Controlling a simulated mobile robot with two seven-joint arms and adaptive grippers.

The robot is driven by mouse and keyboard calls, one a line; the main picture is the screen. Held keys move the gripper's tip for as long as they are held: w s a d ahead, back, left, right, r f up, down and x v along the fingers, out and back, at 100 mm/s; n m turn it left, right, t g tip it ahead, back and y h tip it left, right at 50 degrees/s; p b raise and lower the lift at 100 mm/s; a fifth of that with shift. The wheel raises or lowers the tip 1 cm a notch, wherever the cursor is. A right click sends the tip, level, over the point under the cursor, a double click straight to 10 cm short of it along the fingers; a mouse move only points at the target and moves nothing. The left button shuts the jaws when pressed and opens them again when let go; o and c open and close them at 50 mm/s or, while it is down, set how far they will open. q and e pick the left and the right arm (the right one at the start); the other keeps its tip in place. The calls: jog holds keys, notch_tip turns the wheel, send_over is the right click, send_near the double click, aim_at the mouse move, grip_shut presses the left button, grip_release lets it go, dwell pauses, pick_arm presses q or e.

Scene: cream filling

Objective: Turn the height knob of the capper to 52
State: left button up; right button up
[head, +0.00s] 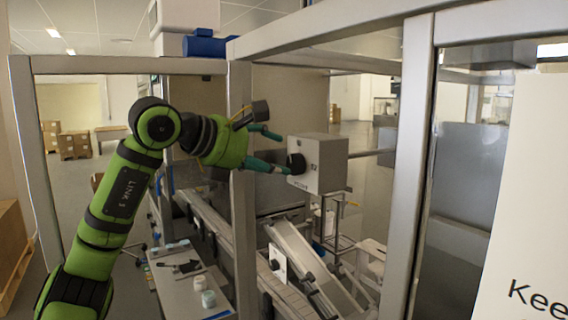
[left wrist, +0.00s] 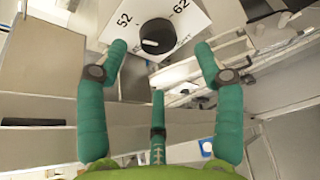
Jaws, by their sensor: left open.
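The capper's height knob (head: 296,163) is a round black knob on the face of a grey box (head: 325,165) inside the machine frame. In the left wrist view the knob (left wrist: 158,38) sits on a white plate (left wrist: 188,22) marked 52 on the left and 62 on the right. In the left wrist view the knob appears between the two outer fingertips, with visible gaps at both sides. My right gripper is out of view.
A silver frame post (head: 242,180) stands close beside my left gripper. A horizontal rod (head: 370,153) runs right from the box. Sloping conveyor rails (head: 310,260) lie below. A small table (head: 180,275) with jars stands lower left.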

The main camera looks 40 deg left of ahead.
pick_arm(q)
jog(key=v, duration=0.7)
dwell(0.3)
